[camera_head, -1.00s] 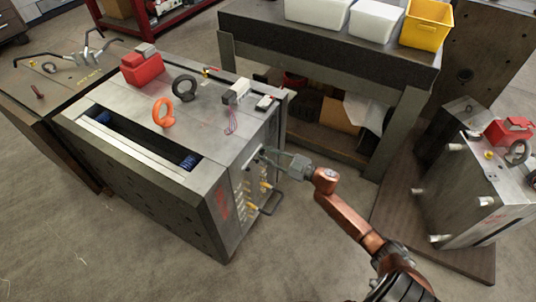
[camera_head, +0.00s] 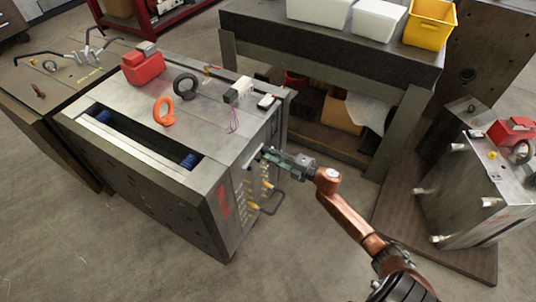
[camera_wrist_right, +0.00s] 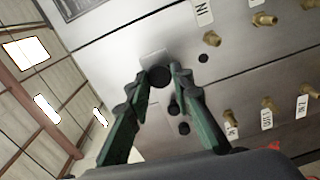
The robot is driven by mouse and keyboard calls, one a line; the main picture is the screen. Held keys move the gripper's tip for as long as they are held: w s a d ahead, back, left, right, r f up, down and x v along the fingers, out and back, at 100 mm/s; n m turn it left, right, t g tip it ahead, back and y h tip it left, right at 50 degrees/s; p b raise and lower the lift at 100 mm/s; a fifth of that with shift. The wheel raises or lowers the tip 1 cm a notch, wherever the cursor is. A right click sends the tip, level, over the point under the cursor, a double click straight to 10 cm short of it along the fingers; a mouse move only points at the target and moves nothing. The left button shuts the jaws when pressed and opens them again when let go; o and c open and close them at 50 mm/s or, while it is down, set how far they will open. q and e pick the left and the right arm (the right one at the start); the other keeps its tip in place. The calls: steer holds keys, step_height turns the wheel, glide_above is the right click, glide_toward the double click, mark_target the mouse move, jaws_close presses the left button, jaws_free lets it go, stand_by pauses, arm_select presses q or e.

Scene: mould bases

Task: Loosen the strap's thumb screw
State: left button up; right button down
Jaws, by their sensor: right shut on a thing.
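The thumb screw (camera_wrist_right: 159,76) is a dark round knob on the side face of the large steel mould base (camera_head: 140,200). In the right wrist view it sits between the fingertips of my right gripper (camera_wrist_right: 158,78), which is shut on it. A small pale metal plate, apparently the strap (camera_wrist_right: 152,58), shows just beyond the knob; most of it is hidden. In the head view my right gripper (camera_head: 266,153) reaches the mould's right side near its upper edge, and the screw is too small to make out. My left gripper is not in view.
Brass fittings (camera_wrist_right: 264,20) with labels stick out beside the fingers. A dark bar handle (camera_head: 275,204) juts out below the gripper. A steel bench (camera_head: 320,47) stands behind.

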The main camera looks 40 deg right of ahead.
steer(key=shift+f+n+b, duration=0.2)
steer(key=shift+n+b, duration=0.1)
steer(key=shift+n, duration=0.7)
steer(key=n+b, duration=0.1)
steer(key=n, duration=0.2)
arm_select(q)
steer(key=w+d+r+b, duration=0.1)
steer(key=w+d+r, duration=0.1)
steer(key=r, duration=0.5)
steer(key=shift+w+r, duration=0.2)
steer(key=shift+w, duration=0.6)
arm_select(e)
steer(key=shift+n, duration=1.2)
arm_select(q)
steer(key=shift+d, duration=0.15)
arm_select(e)
steer(key=shift+r, duration=0.1)
steer(key=c, duration=2)
jaws_free()
steer(key=shift+o, duration=0.2)
steer(key=v, duration=1.2)
